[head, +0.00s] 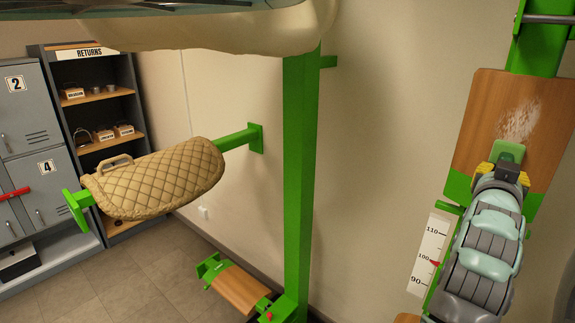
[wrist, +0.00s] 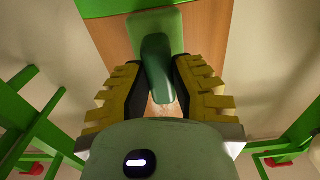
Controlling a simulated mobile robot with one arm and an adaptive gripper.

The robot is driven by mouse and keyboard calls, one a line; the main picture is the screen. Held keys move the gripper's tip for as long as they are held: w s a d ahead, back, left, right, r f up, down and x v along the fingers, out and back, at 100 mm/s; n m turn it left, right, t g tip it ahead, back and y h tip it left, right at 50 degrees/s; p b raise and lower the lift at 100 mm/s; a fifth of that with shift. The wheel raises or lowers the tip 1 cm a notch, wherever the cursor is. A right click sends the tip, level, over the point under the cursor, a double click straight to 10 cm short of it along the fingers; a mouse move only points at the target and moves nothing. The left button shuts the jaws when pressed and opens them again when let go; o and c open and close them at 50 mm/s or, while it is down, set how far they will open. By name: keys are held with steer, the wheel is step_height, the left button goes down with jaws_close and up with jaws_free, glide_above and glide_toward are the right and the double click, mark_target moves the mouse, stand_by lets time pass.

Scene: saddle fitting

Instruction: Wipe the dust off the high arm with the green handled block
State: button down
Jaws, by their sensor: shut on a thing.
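The high arm is a wooden board (head: 485,125) on a green support at the right of the head view. A pale patch of dust (head: 522,118) lies on its upper part. My gripper (head: 507,172) is over the lower part of this board, shut on the green handled block (head: 509,152). In the wrist view the block (wrist: 156,60) shows its green handle between the yellow-padded fingers of my gripper (wrist: 160,85), with its wide base against or close to the wood (wrist: 207,25). Whether the base touches the wood is hard to tell. A little pale dust shows below the handle there.
A green post (head: 302,150) stands left of my arm. A quilted tan saddle pad (head: 155,180) hangs on another green arm. A lower wooden arm (head: 240,290) sits near the floor. A height scale (head: 430,255) is beside my arm. Lockers and a returns shelf (head: 90,100) stand far left.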

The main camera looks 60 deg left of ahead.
steer(key=shift+r+p, duration=0.7)
steer(key=shift+r, duration=6.6)
